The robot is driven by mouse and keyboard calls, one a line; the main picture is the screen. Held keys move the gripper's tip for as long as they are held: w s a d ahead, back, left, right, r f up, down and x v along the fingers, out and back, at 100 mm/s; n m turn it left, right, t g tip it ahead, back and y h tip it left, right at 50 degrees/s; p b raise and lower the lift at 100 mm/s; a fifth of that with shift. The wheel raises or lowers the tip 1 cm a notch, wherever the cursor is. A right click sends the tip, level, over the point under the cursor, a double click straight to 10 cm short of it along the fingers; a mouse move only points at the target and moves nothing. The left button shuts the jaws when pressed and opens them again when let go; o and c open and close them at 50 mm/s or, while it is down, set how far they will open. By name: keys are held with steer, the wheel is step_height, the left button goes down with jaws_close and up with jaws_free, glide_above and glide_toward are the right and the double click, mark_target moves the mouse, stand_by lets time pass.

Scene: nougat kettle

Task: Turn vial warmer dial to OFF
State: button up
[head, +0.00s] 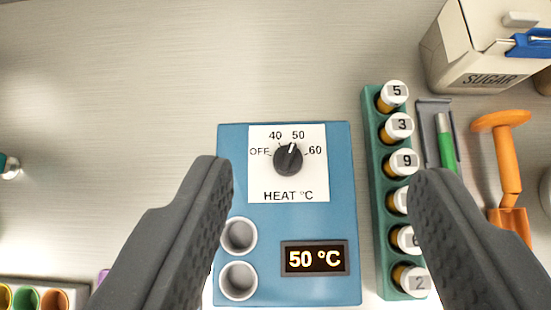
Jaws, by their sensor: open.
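The vial warmer (265,220) is a blue box in the middle of the head view. Its black dial (288,159) sits on a white plate marked OFF, 40, 50, 60 and HEAT °C. The white pointer on the dial points up and slightly right, at 50. The display (314,258) reads 50 °C. Two round wells in the warmer, at its lower left, look empty. My gripper (318,175) is open, with one finger on each side of the dial in the picture. It holds nothing. Its left finger hides part of the warmer's left edge.
A green rack (372,150) with several numbered, white-capped vials stands right of the warmer, partly behind my right finger. Further right are a sugar box (482,50), a green-handled tool (445,140) and an orange tool (507,160). Coloured cups (28,298) sit at lower left. The upper-left table is clear.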

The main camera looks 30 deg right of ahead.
mark_target(286, 157)
steer(key=w+a+f+m+g+h, duration=0.1)
steer(key=a+f+m, duration=0.1)
steer(key=f, duration=0.5)
steer(key=w+a+f+m+g, duration=0.1)
steer(key=a+f+m, duration=0.1)
steer(key=f, duration=0.6)
steer(key=p+x, duration=0.1)
steer(key=x, duration=1.2)
steer(key=shift+d+f+p, duration=0.15)
steer(key=shift+d+p, duration=0.15)
steer(key=shift+d, duration=0.1)
